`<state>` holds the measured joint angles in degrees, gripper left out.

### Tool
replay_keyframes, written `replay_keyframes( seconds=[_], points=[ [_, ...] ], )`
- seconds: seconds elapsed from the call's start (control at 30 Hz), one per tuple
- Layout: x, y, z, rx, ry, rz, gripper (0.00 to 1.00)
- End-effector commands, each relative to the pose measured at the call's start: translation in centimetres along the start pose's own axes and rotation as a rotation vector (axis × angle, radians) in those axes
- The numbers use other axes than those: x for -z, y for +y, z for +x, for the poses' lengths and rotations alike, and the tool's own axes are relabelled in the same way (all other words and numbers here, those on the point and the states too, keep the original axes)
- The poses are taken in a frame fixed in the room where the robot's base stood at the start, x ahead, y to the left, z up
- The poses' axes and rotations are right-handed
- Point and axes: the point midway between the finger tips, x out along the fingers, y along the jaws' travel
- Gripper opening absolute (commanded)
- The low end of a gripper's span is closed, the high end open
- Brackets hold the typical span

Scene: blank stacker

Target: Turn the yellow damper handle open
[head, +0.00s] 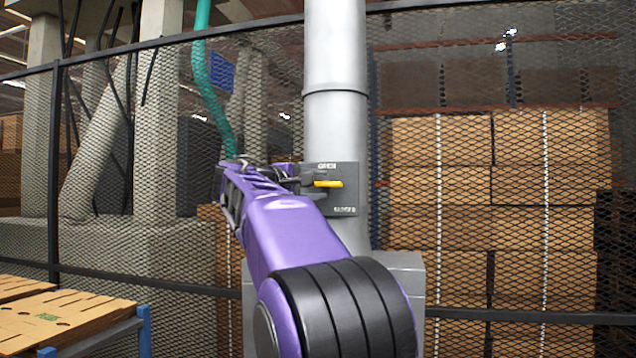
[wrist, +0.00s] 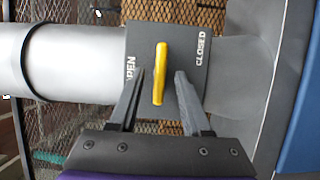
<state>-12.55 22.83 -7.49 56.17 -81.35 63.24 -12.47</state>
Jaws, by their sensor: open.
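The yellow damper handle (head: 328,184) sits on a dark plate (head: 345,172) on the grey vertical pipe and lies crosswise to the pipe. In the wrist view the yellow handle (wrist: 160,60) lies between the words OPEN, at left, and CLOSED, at right, on the dark plate (wrist: 190,35). My gripper (wrist: 160,74) is open, with one finger on each side of the handle's near part. Gaps show between the fingers and the handle. In the head view my gripper (head: 302,182) is at the plate's left side, partly hidden by my arm.
The grey pipe (head: 335,60) rises behind the plate from a grey box (head: 405,268). A dark mesh fence (head: 250,130) stands behind, with stacked cartons (head: 545,180) beyond. A blue-framed table (head: 95,335) with cardboard is at lower left. A green hose (head: 205,90) hangs at upper left.

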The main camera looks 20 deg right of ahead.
Motion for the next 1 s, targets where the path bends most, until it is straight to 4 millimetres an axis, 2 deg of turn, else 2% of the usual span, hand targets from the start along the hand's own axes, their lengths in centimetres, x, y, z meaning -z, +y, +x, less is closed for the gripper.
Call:
replay_keyframes(
  seconds=[0.33, 0.6, 1.0],
  points=[
    [0.02, -0.05, 0.37, 0.0, 0.001, 0.0, 0.46],
    [0.02, -0.04, 0.35, 0.0, 0.001, 0.0, 0.0],
    [0.02, -0.11, 0.34, -0.004, 0.0, -0.013, 0.0]
  ],
)
